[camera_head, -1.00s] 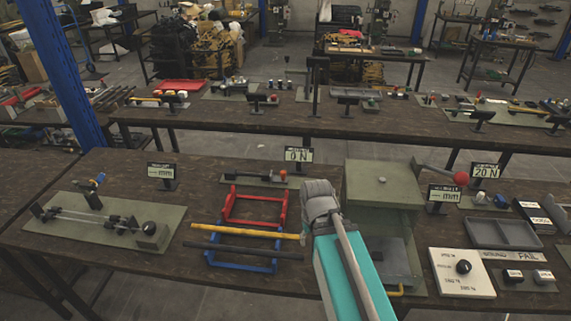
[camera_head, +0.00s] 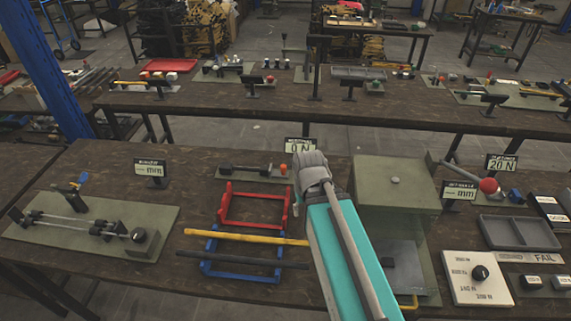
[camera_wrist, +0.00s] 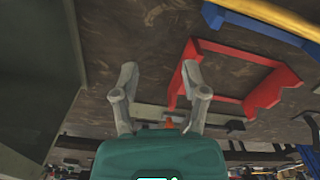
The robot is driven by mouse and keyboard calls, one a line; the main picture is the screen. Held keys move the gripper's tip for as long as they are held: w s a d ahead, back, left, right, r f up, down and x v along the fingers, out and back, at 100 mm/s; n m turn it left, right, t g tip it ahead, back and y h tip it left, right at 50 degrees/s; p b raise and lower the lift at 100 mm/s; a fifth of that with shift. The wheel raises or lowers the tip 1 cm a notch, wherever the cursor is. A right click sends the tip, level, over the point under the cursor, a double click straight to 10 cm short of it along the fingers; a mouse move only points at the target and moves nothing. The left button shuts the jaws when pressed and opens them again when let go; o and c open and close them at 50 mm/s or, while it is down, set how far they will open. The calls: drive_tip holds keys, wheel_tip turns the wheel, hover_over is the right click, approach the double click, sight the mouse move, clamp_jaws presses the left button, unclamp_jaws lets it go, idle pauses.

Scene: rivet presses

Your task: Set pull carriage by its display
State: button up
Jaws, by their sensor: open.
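A low pull device with a dark bar and an orange knob (camera_head: 283,169) lies behind the red frame (camera_head: 254,224). A display (camera_head: 300,145) reading 0 N stands just behind it, partly covered by my gripper. My gripper (camera_head: 312,165) is above the table, right of the red frame, and hides the area near the knob in the head view. In the wrist view my gripper (camera_wrist: 160,75) has two spread fingers with nothing between their tips. The orange knob (camera_wrist: 169,124) shows low between the fingers, beyond them. No contact with it shows.
A green press-like housing (camera_head: 397,185) stands right of my arm. A yellow bar (camera_head: 245,237) and a dark bar lie across a blue frame (camera_head: 204,268) in front. A rod fixture (camera_head: 85,232) is at left. A dial plate (camera_head: 476,278) and a grey tray (camera_head: 515,233) are at right.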

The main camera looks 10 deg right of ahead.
drive_tip(key=shift+a, duration=0.3)
drive_tip(key=shift+o, duration=1)
wheel_tip(320, 180, up, 5)
drive_tip(key=n+p, duration=0.5)
drive_tip(key=n, duration=0.1)
hover_over(283, 166)
drive_tip(key=shift+w+d+f, duration=0.1)
drive_tip(key=shift+f+b, duration=0.25)
drive_tip(key=shift+b, duration=0.05)
wheel_tip(283, 166, down, 13)
drive_tip(key=b, duration=1.3)
drive_tip(key=shift+f, duration=0.15)
drive_tip(key=shift+c, duration=0.2)
